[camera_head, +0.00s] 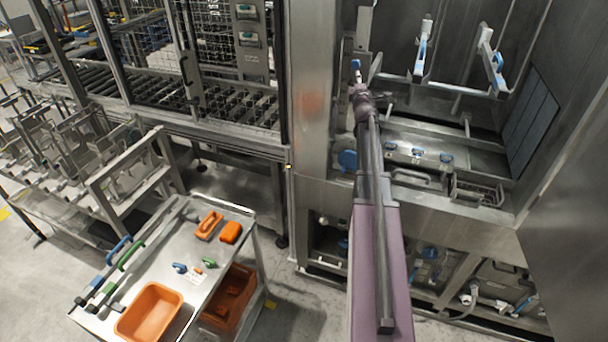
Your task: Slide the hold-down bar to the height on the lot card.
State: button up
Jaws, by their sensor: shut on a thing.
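My gripper (359,88) is at the left side of the open washer chamber, at the far end of my arm. It is small and dark here, and its fingers are hard to make out. It is shut at a small blue knob (356,65) by the chamber's left upright. The knob's join to the hold-down bar is hidden by my gripper and arm, and I cannot clearly tell the bar from the other metal rails. I cannot make out a lot card or any height marks.
Two white arms with blue parts (421,52) (492,52) stand in the chamber. Several blue fittings line the front ledge (466,172), near a wire basket (477,192). A trolley (188,257) with brushes and an orange tub (149,311) stands lower left. Open floor lies between trolley and washer.

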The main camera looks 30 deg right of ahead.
jog(key=shift+s+r+p, duration=0.1)
jog(key=shift+r+p, duration=1.05)
jog(key=shift+r, duration=0.35)
jog(key=f+b+v, duration=0.1)
jog(key=b+v, duration=0.2)
jog(key=v, duration=1.1)
jog(key=s+a+f+m+g+y+b, duration=0.2)
jog(key=a+f+m+g+b, duration=0.5)
jog(key=a+f, duration=1.5)
jog(key=shift+s+a+f+m+g+y, duration=0.15)
jog(key=shift+a+f+m+g+y, duration=0.3)
jog(key=shift+a+m+g, duration=0.95)
jog(key=shift+d+r+m, duration=0.1)
jog(key=shift+d+m, duration=0.4)
jog(key=shift+m, duration=0.2)
jog(key=w+d+r+n+t+h+p, duration=0.2)
jog(key=d+r+n+t+p, duration=0.4)
jog(key=d+r, duration=1.6)
jog(key=d+n+t+h, duration=0.1)
jog(key=n+t, duration=0.2)
jog(key=n, duration=0.2)
jog(key=shift+w+d+t, duration=0.3)
jog(key=shift+d+t, duration=0.05)
jog(key=shift+t, duration=0.05)
